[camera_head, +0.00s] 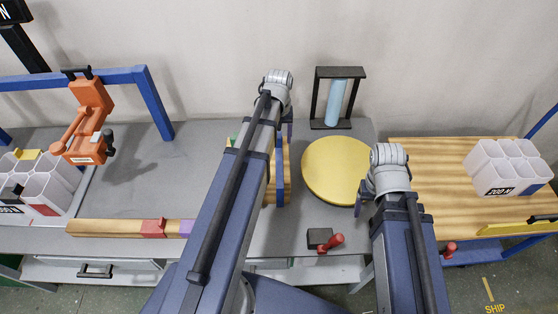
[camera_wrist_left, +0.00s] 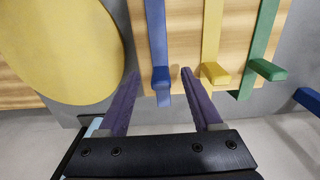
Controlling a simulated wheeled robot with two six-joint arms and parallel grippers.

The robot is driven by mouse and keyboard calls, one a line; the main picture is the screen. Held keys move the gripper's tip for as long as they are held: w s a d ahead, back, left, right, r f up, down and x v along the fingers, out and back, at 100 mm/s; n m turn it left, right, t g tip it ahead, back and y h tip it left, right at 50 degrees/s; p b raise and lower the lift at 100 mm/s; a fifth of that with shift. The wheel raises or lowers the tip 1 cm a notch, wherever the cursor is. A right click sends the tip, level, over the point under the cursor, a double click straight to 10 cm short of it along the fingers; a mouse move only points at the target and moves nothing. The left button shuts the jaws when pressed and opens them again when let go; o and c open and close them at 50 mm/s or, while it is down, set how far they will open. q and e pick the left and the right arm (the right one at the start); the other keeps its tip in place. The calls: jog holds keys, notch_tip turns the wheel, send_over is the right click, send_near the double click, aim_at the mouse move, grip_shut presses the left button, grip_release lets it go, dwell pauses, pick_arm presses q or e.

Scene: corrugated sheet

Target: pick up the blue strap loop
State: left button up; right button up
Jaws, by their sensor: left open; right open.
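The blue strap loop (camera_wrist_left: 157,40) hangs along a wooden board (camera_wrist_left: 185,30) in the left wrist view, beside a yellow strap (camera_wrist_left: 212,35) and a green strap (camera_wrist_left: 262,45). In the head view a blue strip (camera_head: 281,172) shows at the board's right side, partly behind my left arm. My left gripper (camera_wrist_left: 160,76) is open, its purple fingers on either side of the blue strap's lower end. I cannot tell whether they touch it. In the head view my left gripper (camera_head: 289,126) is mostly hidden by its wrist. My right gripper (camera_head: 362,196) is open and empty near the yellow disc.
A round yellow disc (camera_head: 330,168) lies right of the board. A black frame with a light blue cylinder (camera_head: 336,102) stands behind it. A red-handled black block (camera_head: 320,238) is at the front edge. An orange device (camera_head: 88,120) is at the left, white bins (camera_head: 505,162) at the right.

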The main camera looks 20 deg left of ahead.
pick_arm(q)
notch_tip(320, 180, down, 4)
jog(key=b, duration=0.2)
jog(key=shift+w+r+b, duration=0.1)
jog(key=shift+r+b, duration=0.15)
jog(key=shift+b, duration=0.05)
jog(key=shift+r, duration=0.1)
grip_shut()
